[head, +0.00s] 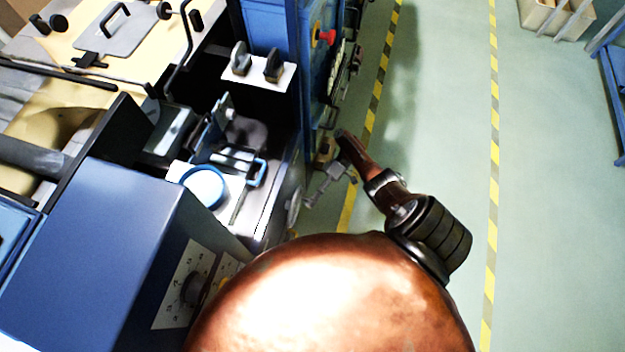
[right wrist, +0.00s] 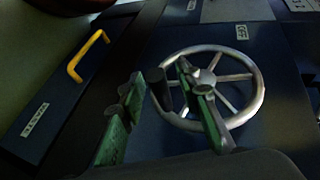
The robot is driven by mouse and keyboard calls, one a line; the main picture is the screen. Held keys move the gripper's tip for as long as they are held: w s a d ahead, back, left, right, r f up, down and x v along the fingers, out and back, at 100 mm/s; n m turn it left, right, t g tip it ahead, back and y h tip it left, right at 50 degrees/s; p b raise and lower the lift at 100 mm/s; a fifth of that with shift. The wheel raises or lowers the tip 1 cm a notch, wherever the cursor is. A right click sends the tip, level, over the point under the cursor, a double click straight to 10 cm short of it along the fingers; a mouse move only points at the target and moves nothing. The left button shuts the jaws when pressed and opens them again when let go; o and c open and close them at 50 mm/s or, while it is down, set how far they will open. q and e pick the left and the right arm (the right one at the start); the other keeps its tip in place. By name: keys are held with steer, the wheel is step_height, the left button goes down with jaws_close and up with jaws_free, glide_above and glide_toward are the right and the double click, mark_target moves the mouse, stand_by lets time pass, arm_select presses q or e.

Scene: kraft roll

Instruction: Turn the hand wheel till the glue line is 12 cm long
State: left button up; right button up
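The hand wheel (right wrist: 254,106), a pale metal ring with spokes and a hub, shows in the right wrist view on a dark blue panel. A dark upright knob (right wrist: 158,90) is at its left rim. My right gripper (right wrist: 160,77) has its two green-padded fingers apart, one on either side of the knob as seen from the wrist. I cannot tell whether they touch it. In the head view my right gripper (head: 327,184) is beside the machine's right side, with the wheel hard to make out there. My left gripper is out of view. I cannot make out a glue line.
A blue control box (head: 90,250) with a dial stands at the lower left of the head view. A red knob (head: 328,37) is on the blue cabinet. A yellow handle (right wrist: 88,56) is left of the wheel. Green floor (head: 440,120) with striped lines is open to the right.

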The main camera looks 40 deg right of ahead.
steer(key=shift+r, duration=1.05)
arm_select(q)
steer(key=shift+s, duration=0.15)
arm_select(e)
steer(key=shift+r, duration=4)
steer(key=shift+c, duration=0.4)
